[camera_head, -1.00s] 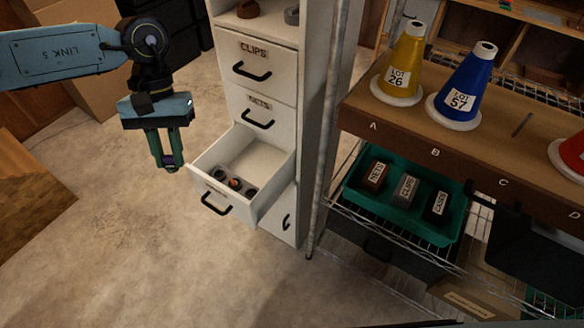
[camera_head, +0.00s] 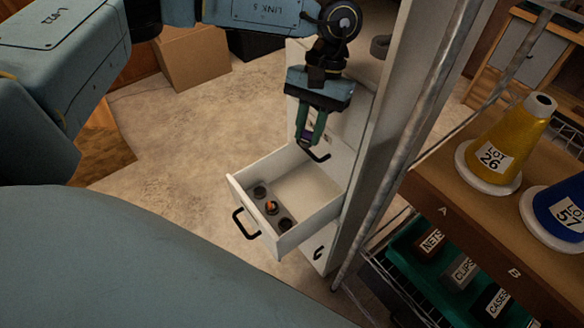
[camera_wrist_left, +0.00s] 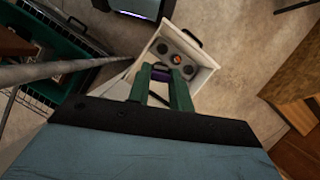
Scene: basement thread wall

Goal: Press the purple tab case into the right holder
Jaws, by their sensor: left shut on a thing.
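My left gripper (camera_head: 309,140) is shut on the purple tab case (camera_head: 307,135). Only a little of the case shows between the fingertips; it also shows in the wrist view (camera_wrist_left: 161,75). The gripper hangs above the back part of the open white drawer (camera_head: 312,190), apart from the holders. A grey strip in the drawer carries three round holders: one end holder (camera_head: 260,190), a middle one with something orange in it (camera_head: 272,207), and the other end holder (camera_head: 286,224). In the wrist view the row (camera_wrist_left: 175,59) lies just beyond the fingertips. My right gripper is out of view.
The white cabinet's side (camera_head: 385,120) and a metal rack post (camera_head: 405,170) stand close right of the gripper. A shelf holds yellow (camera_head: 490,150) and blue (camera_head: 560,205) cones above a green tray (camera_head: 410,262). Open floor lies left of the drawer.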

